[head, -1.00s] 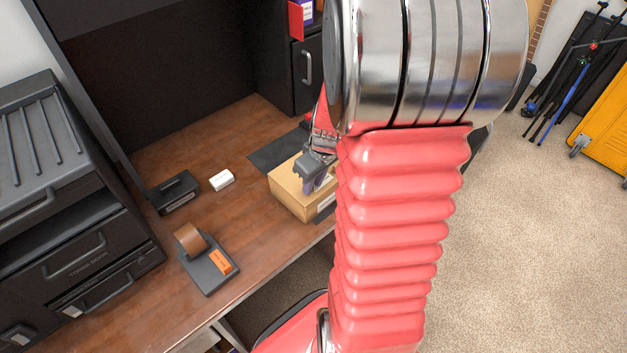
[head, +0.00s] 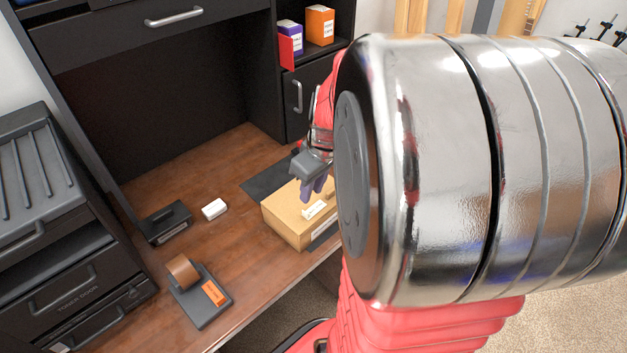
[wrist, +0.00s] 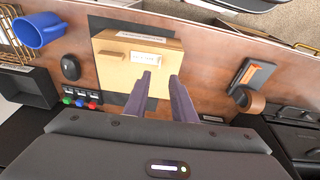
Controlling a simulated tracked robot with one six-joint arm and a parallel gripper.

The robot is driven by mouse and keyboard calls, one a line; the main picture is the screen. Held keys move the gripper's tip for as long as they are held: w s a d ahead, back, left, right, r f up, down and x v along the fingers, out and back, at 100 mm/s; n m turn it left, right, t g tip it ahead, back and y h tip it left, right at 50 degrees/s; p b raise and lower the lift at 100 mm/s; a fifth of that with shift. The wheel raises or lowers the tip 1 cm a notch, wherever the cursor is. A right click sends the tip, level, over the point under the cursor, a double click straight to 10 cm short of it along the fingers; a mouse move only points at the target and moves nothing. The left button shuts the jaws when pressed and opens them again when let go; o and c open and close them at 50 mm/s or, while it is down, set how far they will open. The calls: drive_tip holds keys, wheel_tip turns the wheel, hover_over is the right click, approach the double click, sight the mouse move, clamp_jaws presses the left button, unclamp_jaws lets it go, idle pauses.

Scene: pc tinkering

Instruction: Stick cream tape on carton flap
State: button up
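The tan carton (head: 283,219) stands near the table's front edge; it also shows in the wrist view (wrist: 112,74). A pale cream strip with dark print, seemingly the cream tape (head: 314,210), lies on the carton's top; it shows in the wrist view (wrist: 146,57) just beyond my left fingertip. Whether it is stuck down across a flap seam, I cannot tell. My gripper (wrist: 161,76) has its two purple fingers apart with nothing between them. In the head view my gripper (head: 314,191) hangs above the carton, partly hidden by my arm.
A tape dispenser (head: 205,305) with a brown roll stands at the table's left front. A white block (head: 214,209) and a black box (head: 168,223) lie behind it. The wrist view shows a blue mug (wrist: 38,30), a mouse (wrist: 70,67) and a black tray (wrist: 38,90).

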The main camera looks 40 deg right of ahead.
drive_tip(key=shift+v, duration=1.5)
drive_tip(key=s+a+r+t, duration=0.1)
drive_tip(key=s+a+r, duration=0.1)
drive_tip(key=a, duration=0.5)
drive_tip(key=s+a+r+t, duration=0.1)
drive_tip(key=s+a+r, duration=0.1)
drive_tip(key=a, duration=0.5)
drive_tip(key=s+a+r, duration=0.2)
drive_tip(key=a+r, duration=0.2)
drive_tip(key=a, duration=0.4)
drive_tip(key=shift+m+t, duration=0.4)
drive_tip(key=shift+s, duration=0.1)
idle(0.4)
